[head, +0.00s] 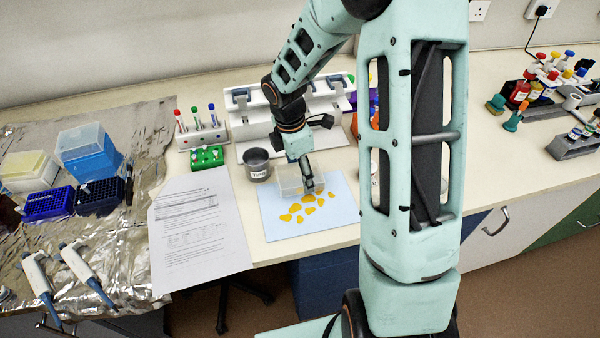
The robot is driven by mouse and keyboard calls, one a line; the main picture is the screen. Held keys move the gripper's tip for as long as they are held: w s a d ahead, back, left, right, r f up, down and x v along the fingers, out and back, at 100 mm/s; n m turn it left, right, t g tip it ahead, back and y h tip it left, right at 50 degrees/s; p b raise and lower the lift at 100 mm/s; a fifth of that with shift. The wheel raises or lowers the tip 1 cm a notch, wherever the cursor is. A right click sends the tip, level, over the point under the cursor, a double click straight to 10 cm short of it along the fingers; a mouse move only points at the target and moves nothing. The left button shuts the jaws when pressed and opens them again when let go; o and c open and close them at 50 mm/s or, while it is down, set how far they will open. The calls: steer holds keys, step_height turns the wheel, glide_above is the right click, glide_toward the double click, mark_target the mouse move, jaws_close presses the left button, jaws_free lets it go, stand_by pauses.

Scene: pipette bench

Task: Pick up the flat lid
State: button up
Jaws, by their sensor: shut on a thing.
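My gripper (313,187) is low over the pale blue mat (340,215), with its fingers pointing down. It is shut on the edge of a clear, see-through piece (288,180), which I take to be the flat lid. The piece reaches out to the left of the fingers, over the back of the mat. Its exact outline, and whether it touches the mat, are hard to tell. The fingers hide its right end.
Yellow-orange pieces (309,210) lie on the mat. Printed paper (198,232) lies left; pipettes (85,272) and tip boxes (88,152) are on foil.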

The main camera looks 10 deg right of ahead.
step_height(320, 180, up, 3)
steer(key=shift+f, duration=0.1)
steer(key=s+a+r, duration=0.1)
steer(key=r, duration=0.1)
steer(key=s+a+r, duration=0.1)
steer(key=a+r, duration=0.1)
steer(key=r, duration=0.1)
steer(key=shift+s+a+r, duration=0.35)
steer(key=shift+s, duration=0.05)
steer(key=s+a+r, duration=0.1)
steer(key=a, duration=0.1)
steer(key=s+a+r+b, duration=0.1)
steer(key=s+a+r, duration=0.2)
steer(key=s+a, duration=0.1)
steer(key=a, duration=0.1)
steer(key=shift+s+a+r, duration=0.1)
steer(key=shift+s+r, duration=0.05)
steer(key=shift+s, duration=0.1)
steer(key=shift+c, duration=0.2)
steer(key=m+g+y+p, duration=0.1)
steer(key=m+g+p, duration=0.1)
steer(key=m, duration=1.8)
glide_above(300, 175)
steer(key=shift+f, duration=0.95)
